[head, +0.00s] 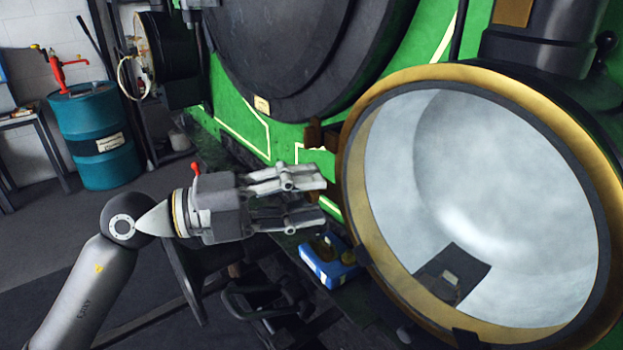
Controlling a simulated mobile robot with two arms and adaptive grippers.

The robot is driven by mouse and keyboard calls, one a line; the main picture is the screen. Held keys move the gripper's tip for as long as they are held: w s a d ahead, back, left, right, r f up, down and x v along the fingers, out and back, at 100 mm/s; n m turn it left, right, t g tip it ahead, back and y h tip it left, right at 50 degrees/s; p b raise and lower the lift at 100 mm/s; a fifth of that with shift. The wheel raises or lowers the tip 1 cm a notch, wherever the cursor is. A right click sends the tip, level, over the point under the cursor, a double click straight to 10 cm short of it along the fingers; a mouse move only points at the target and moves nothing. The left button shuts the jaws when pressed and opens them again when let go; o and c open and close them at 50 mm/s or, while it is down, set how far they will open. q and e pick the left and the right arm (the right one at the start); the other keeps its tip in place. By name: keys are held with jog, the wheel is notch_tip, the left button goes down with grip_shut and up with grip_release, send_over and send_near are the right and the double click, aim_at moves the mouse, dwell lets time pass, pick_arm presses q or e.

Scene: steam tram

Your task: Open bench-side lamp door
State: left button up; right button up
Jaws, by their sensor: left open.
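A large round lamp (480,205) fills the right side of the head view. It has a wide brass rim (352,150), a dark inner ring and a pale, bowl-like interior. A dark patch with a small light shape shows low inside it; I cannot tell if it is a reflection. I see no clear gap at the rim and cannot tell whether its door is shut. My left gripper (322,200) is open and empty, its fingers pointing right toward the lamp's left rim. They look close to it, but contact is not clear. My right gripper is out of view.
The green tram front (240,110) with its dark round door (285,50) stands behind. A smaller black lamp (172,60) is at upper left. A blue box (328,268) lies below my gripper. A teal drum (95,135) stands at the left; floor between is open.

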pick_arm(q)
jog(key=shift+w+d, duration=0.15)
jog(key=shift+d, duration=0.5)
grip_shut()
jog(key=shift+a, duration=0.1)
